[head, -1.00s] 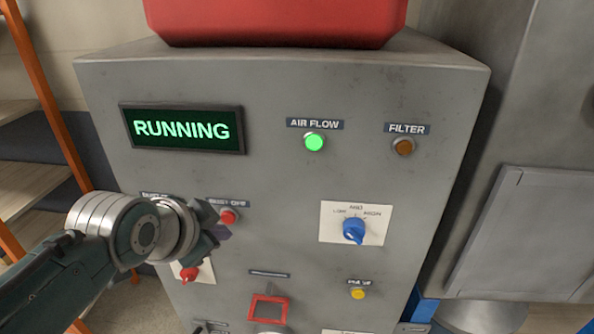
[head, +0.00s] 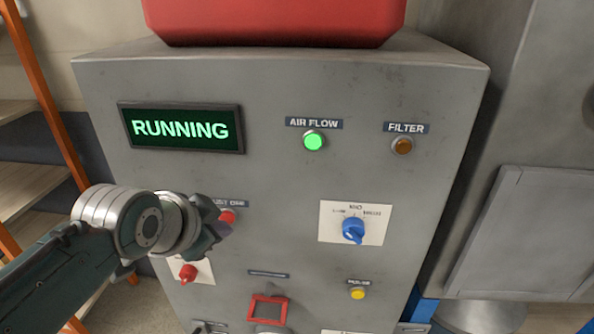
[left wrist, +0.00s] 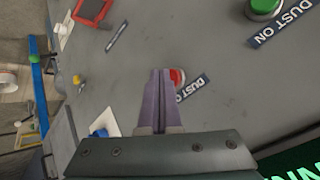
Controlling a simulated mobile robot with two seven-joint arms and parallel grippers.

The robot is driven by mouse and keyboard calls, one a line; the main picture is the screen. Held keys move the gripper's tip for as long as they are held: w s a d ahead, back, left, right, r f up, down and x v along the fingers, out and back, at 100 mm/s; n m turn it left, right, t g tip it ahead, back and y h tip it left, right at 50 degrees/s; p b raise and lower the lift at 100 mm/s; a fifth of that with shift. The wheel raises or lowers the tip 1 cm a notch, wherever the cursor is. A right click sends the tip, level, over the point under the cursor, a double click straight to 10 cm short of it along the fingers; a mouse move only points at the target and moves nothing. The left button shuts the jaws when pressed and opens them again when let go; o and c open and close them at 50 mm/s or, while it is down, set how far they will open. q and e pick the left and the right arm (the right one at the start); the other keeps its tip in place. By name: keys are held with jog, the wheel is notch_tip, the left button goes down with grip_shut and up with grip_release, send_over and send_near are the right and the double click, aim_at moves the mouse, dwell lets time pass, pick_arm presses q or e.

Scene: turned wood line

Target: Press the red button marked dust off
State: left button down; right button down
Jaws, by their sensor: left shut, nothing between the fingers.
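The red dust off button (head: 228,216) is on the front of the grey control cabinet, under a dark label partly covered by my gripper. My left gripper (head: 222,232) is at the button's left and lower side in the head view and hides part of it. In the left wrist view the closed purple fingers (left wrist: 160,74) reach up to the red button (left wrist: 179,76), with its label (left wrist: 192,86) beside it. The fingers hold nothing. I cannot tell whether the tips touch the button. My right gripper is not in view.
The display (head: 181,128) reads RUNNING. A green button (left wrist: 263,8) labelled DUST ON shows in the left wrist view. Also on the panel are a green air flow lamp (head: 313,141), a blue knob (head: 353,230), a red knob (head: 188,272) and a yellow button (head: 357,293).

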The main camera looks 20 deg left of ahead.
pick_arm(q)
jog(key=shift+w+a, duration=0.1)
jog(key=shift+w, duration=0.3)
dwell(0.5)
jog(key=shift+s+d+p, duration=0.2)
jog(key=shift+s+p, duration=0.4)
jog(key=shift+s, duration=0.2)
